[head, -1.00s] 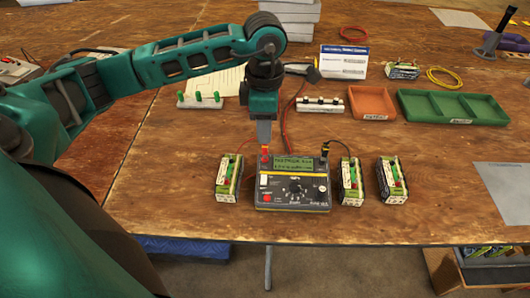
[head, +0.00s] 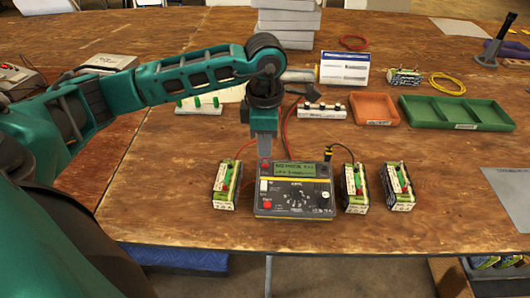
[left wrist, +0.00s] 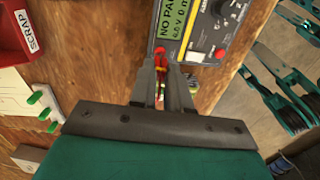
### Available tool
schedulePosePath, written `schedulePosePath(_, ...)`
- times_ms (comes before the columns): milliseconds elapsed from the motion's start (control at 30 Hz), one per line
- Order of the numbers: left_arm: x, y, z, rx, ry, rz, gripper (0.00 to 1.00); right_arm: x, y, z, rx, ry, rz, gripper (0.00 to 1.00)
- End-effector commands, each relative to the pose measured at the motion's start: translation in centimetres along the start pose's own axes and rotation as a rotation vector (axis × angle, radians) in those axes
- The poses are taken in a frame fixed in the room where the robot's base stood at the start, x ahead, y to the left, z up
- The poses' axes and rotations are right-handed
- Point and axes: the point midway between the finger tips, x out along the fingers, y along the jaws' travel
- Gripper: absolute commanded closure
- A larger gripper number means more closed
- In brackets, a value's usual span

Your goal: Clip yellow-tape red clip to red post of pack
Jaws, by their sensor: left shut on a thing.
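The red clip with yellow tape (left wrist: 160,71) is between the fingers of my left gripper (left wrist: 161,84) in the left wrist view. In the head view the left gripper (head: 265,153) points down at the top left corner of the charger (head: 294,211), and its fingers hide the clip. The charger display reads "NO PACK". One pack (head: 226,186) stands left of the charger; a red lead arcs near its top. A second pack (head: 354,188) stands just right of the charger, with a black lead reaching it. A third pack (head: 398,187) stands farther right. My right gripper is not in view.
Behind the charger are a white rack with green pegs (head: 199,105), another white rack (head: 322,111), an orange tray (head: 374,109) and a green tray (head: 456,113). A grey sheet (head: 510,195) lies at right. The table front is clear.

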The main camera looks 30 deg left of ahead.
Motion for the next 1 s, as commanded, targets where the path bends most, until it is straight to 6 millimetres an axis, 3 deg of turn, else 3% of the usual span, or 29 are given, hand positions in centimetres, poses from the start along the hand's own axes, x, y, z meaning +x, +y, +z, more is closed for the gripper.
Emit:
schedulePosePath(433, -0.2, 0.0, 0.0, 0.000, 0.000, 0.000, 1.00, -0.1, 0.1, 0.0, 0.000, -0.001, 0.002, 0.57)
schedulePosePath(1000, -3.1, 0.0, 0.0, 0.000, -0.001, 0.001, 1.00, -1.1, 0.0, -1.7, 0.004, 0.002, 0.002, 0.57)
